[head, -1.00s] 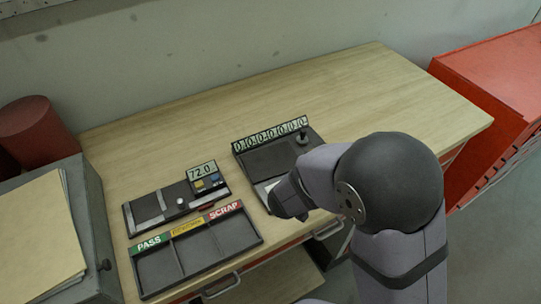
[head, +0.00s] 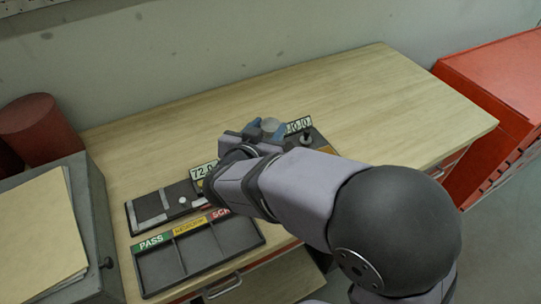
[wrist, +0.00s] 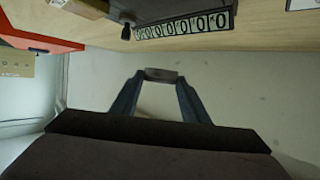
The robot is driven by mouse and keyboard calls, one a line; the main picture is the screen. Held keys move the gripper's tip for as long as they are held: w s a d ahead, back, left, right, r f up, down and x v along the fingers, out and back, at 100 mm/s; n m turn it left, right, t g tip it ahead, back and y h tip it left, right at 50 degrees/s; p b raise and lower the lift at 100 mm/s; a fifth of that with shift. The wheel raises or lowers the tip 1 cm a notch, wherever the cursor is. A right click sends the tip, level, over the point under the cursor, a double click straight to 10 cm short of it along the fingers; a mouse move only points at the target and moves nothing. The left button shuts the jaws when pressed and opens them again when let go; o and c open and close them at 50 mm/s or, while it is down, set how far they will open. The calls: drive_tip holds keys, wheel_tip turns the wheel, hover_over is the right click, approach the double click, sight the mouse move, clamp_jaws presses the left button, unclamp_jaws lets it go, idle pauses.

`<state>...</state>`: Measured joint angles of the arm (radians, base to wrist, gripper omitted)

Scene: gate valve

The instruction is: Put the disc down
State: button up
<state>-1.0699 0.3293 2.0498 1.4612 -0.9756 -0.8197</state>
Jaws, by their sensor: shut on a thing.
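My gripper (head: 268,129) is above the workbench, in front of the counter device. It is shut on a small grey disc (head: 270,124). In the wrist view the disc (wrist: 161,75) shows edge-on between the two blue-grey fingertips (wrist: 160,78), with the pale wall behind it. A dark three-compartment tray (head: 157,270) sits at the bench's front left. Its labels are green PASS, a yellow one, and a red one partly covered by my arm. The tray's compartments that show look empty.
A gauge fixture (head: 150,209) with a 72.0 display (head: 203,171) lies behind the tray, partly hidden by my arm. The counter device (head: 322,143) is mostly covered. A grey box with papers (head: 40,225) stands left. The back right bench top (head: 390,105) is clear.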

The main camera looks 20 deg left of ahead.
drive_tip(key=shift+f+p, duration=0.55)
drive_tip(key=shift+f, duration=4.2)
drive_tip(key=shift+f, duration=0.15)
drive_tip(key=shift+f, duration=0.1)
drive_tip(key=o, duration=1.3)
drive_tip(key=shift+o, duration=0.2)
drive_tip(key=shift+f+b, duration=0.15)
drive_tip(key=shift+b, duration=0.4)
drive_tip(key=shift+o, duration=0.4)
drive_tip(key=shift+b+v, duration=0.8)
drive_tip(key=shift+v, duration=2.9)
